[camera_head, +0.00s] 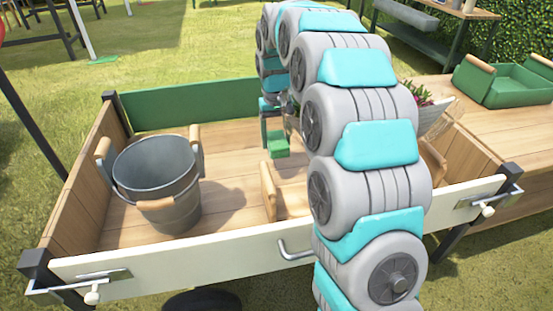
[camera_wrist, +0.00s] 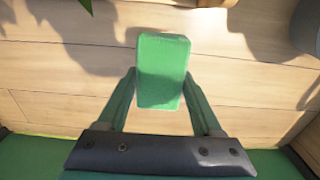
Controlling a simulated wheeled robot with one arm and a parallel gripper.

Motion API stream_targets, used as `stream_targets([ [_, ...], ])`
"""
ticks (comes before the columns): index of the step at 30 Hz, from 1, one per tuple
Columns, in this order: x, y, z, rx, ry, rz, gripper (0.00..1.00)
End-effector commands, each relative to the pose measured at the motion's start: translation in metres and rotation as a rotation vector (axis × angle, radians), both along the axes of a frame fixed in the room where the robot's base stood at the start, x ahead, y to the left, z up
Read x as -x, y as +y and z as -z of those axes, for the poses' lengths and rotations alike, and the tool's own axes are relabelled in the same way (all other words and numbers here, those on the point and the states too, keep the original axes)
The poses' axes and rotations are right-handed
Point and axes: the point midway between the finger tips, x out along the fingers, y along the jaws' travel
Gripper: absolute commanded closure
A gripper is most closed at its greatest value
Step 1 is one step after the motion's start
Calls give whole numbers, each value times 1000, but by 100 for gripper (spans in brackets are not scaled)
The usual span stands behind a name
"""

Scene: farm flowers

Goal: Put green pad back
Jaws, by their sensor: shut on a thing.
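The green pad (camera_wrist: 162,70) is a small block with a rough top, held between the fingertips of my gripper (camera_wrist: 161,82) in the wrist view. The fingers press on its two sides, and it is over wooden planks. In the head view the pad (camera_head: 279,146) shows below my gripper (camera_head: 274,128), inside the wooden cart (camera_head: 160,280) near its green back wall. My arm hides part of the cart's right side. I cannot tell whether the pad touches the cart floor.
A grey metal bucket (camera_head: 158,180) with wooden grips stands in the cart's left part. A flower box (camera_head: 435,118) is partly hidden behind my arm. A green tray (camera_head: 503,80) with wooden handles sits on the table at right.

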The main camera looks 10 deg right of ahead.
Motion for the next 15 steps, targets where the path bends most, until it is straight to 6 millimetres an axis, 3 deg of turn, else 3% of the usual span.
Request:
stream_targets([
  [3,1,0,23,0,5,0,94],
  [15,2,0,58,1,7,1,94],
])
